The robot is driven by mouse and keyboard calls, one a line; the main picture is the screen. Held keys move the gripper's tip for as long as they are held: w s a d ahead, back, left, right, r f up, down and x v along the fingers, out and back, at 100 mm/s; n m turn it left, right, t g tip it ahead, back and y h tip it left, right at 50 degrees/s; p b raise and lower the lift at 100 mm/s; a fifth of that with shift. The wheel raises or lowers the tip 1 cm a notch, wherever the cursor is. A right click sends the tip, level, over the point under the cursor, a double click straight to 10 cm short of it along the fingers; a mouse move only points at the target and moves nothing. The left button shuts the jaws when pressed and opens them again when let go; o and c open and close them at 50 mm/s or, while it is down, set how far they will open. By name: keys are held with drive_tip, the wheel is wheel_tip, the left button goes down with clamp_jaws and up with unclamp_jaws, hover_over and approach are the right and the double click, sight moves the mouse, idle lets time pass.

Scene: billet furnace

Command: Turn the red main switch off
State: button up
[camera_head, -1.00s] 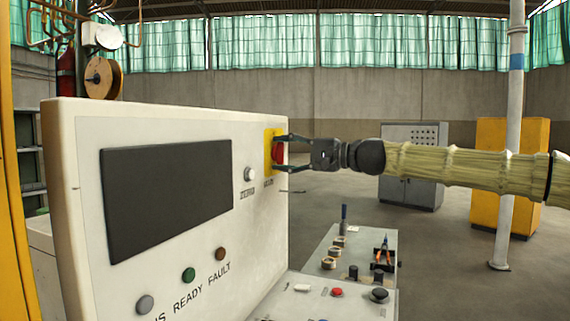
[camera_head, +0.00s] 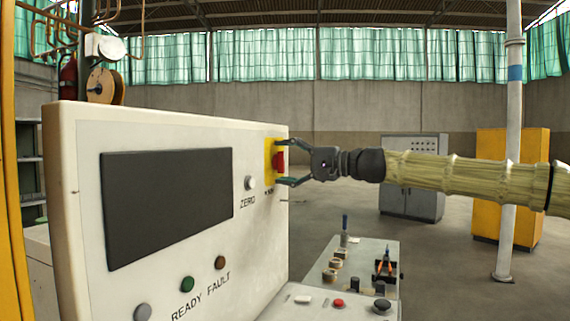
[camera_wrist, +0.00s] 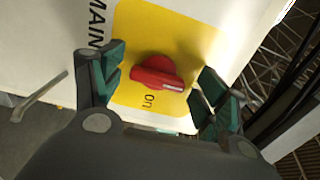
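The red main switch (camera_head: 279,161) sits on a yellow plate (camera_head: 268,160) at the right edge of the white control panel (camera_head: 190,136). The wrist view shows its red knob (camera_wrist: 158,74) on the yellow plate (camera_wrist: 190,40), with "MAIN" beside it and "on" printed near the knob. The white mark on the knob points to the right in that view. My gripper (camera_head: 284,163) is open, its fingers on either side of the knob; the wrist view shows gaps between the knob and both fingertips (camera_wrist: 162,85).
A dark screen (camera_head: 168,205), a ZERO button (camera_head: 251,183) and several round lamps share the panel. Below is a desk with a red button (camera_head: 338,303) and a black knob (camera_head: 381,305). A small grey table (camera_head: 365,255) with tools stands behind. Open floor lies beyond.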

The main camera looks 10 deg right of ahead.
drive_tip(key=shift+f, duration=0.1)
drive_tip(key=v, duration=1.2)
idle(0.4)
